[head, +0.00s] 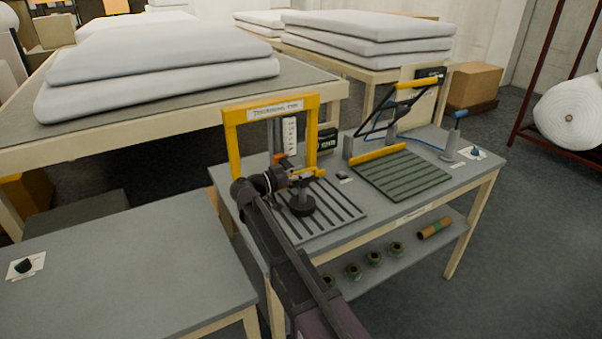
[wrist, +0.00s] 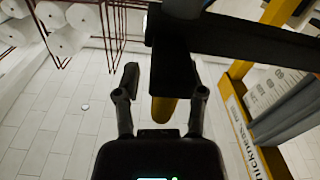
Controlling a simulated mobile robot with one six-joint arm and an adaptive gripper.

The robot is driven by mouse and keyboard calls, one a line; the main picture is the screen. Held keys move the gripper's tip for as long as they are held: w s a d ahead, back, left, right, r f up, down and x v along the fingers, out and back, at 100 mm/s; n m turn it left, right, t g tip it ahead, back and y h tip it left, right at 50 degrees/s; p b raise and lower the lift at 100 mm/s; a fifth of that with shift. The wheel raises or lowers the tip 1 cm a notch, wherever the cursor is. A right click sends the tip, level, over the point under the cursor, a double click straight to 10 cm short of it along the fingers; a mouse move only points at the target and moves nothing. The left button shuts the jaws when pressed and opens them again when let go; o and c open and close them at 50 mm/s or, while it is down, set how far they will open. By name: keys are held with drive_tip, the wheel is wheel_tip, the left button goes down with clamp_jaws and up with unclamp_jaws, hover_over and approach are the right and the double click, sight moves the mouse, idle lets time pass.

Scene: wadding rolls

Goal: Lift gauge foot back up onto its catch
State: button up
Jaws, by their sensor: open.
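The thickness gauge has a yellow frame (head: 232,145) over a slatted grey plate (head: 345,208), with an upright white scale (head: 290,136). Its dark round foot (head: 302,206) is low, close to the plate; I cannot tell whether it touches. A small orange part (head: 279,158), possibly the catch, sits beside the scale. A yellow handle (head: 318,173) is just right of my gripper (head: 290,177). In the wrist view, my gripper (wrist: 163,88) is open, with a yellow rounded end (wrist: 163,108) between its fingers, under a dark bar (wrist: 240,42). Contact is not clear.
A second slatted plate (head: 402,176) with a raised black-and-yellow frame (head: 405,95) stands on the right of the bench. Several small rolls lie on the shelf below (head: 415,236). A mostly bare grey table (head: 125,270) is at left. Stacked white wadding (head: 160,65) lies behind.

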clamp_jaws()
wheel_tip(320, 180, up, 13)
drive_tip(key=p, duration=1.3)
drive_tip(key=shift+r, duration=0.2)
drive_tip(key=shift+w+a, duration=0.1)
drive_tip(key=shift+w, duration=0.05)
unclamp_jaws()
drive_tip(key=shift+r, duration=0.1)
drive_tip(key=shift+s, duration=0.2)
